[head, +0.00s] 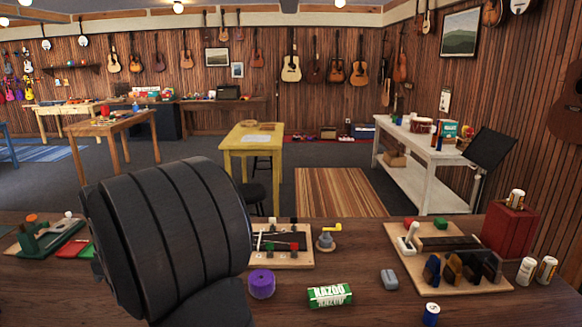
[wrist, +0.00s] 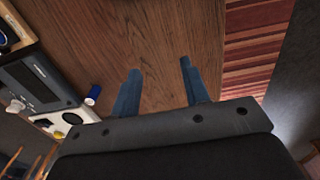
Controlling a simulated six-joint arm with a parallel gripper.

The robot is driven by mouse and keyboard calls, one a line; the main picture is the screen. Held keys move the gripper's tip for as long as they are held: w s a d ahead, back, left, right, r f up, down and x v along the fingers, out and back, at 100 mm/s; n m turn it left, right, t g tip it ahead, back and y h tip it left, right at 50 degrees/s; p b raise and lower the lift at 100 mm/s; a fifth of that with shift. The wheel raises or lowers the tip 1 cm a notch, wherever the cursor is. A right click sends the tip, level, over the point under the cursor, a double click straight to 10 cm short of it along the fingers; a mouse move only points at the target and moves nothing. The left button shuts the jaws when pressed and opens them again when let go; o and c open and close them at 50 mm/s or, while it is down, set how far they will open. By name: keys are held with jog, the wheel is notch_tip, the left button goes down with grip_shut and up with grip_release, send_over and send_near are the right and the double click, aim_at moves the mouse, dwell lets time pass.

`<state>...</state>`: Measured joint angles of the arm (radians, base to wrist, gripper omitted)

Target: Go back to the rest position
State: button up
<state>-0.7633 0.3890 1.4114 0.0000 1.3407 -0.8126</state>
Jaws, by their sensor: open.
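My gripper (wrist: 159,66) shows in the wrist view as two blue fingers, spread apart with nothing between them. Bare brown wood of the workbench (wrist: 165,30) lies beyond the fingertips. In the head view a large black ribbed part of my arm stands at left of centre in front of the workbench (head: 375,305); the fingers are not visible there. It hides part of the bench behind it.
On the bench are a purple roll (head: 262,284), a green-and-white kazoo box (head: 329,295), a grey rounded object (head: 389,279), a blue can (head: 431,314), a wooden board (head: 405,259) with parts and a red case (head: 510,232). The wrist view shows a dark grey device (wrist: 38,80) at left.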

jog(key=s+a+f, duration=0.1)
jog(key=a, duration=0.2)
jog(key=s+a+f, duration=0.1)
jog(key=a+f, duration=0.1)
jog(key=s+a+f, duration=0.1)
jog(key=a+f, duration=0.1)
jog(key=a, duration=0.1)
jog(key=shift+s+a, duration=0.35)
jog(key=w+d+r, duration=0.2)
jog(key=d, duration=0.7)
jog(key=w+d+r+m, duration=0.1)
jog(key=w+d+r, duration=0.2)
jog(key=d, duration=0.6)
jog(key=shift+w+d+r+m, duration=0.3)
jog(key=shift+w+d, duration=0.05)
jog(key=shift+d, duration=0.05)
